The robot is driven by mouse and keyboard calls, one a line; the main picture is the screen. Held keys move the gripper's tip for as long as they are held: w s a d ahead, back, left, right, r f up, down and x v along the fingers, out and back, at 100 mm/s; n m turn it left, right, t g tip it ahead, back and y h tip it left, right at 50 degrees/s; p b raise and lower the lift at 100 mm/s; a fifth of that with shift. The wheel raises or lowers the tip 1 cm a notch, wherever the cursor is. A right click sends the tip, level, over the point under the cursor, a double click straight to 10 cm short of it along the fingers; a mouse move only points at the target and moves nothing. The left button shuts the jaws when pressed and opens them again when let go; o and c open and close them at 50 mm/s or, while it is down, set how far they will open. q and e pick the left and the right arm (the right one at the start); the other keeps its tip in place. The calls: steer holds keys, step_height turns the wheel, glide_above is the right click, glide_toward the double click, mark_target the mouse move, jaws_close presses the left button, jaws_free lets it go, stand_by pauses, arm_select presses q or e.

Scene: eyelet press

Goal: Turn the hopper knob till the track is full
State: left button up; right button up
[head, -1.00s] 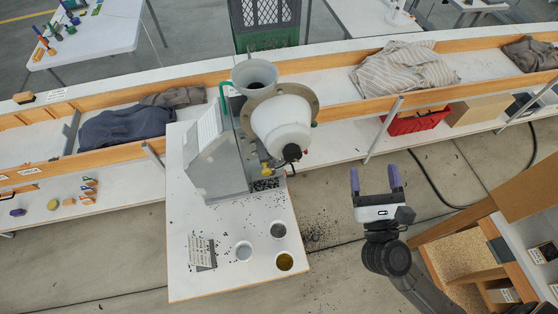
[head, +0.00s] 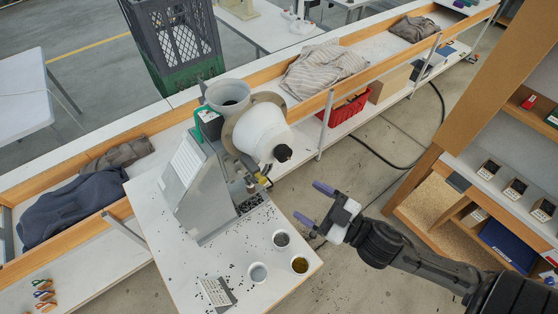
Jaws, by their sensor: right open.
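The eyelet press (head: 205,190) stands on a white table (head: 185,265). Its white hopper drum (head: 258,132) has a dark knob (head: 283,153) at its front end. A grey funnel (head: 228,95) sits above the drum. Below the drum is a small yellow part (head: 262,180), and a tray of dark bits (head: 250,204) lies at the press foot. The track is too small to make out, so its fill cannot be told. My right gripper (head: 313,204) is open and empty, below and right of the knob and apart from it. My left gripper is not in view.
Three cups stand on the table: one dark-filled (head: 281,239), one grey (head: 258,273), one yellowish (head: 299,265). A printed card (head: 217,292) lies beside them. Dark bits are scattered around. A bench with cloths (head: 325,68) runs behind; shelves (head: 500,180) stand at right.

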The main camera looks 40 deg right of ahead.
steer(key=d+n+h, duration=0.1)
steer(key=d+h, duration=0.4)
steer(key=n+b, duration=0.1)
steer(key=b, duration=0.3)
glide_toward(287, 157)
steer(key=w, duration=0.2)
steer(key=w+p, duration=0.1)
steer(key=w, duration=0.3)
steer(key=w+p, duration=0.1)
steer(key=w, duration=0.1)
steer(key=shift+w+a+r+p, duration=0.15)
steer(key=shift+w+r+p, duration=0.15)
steer(key=shift+w+f, duration=0.1)
steer(key=shift+w, duration=0.85)
steer(key=shift+c, duration=0.4)
steer(key=c, duration=0.8)
steer(key=shift+m, duration=0.3)
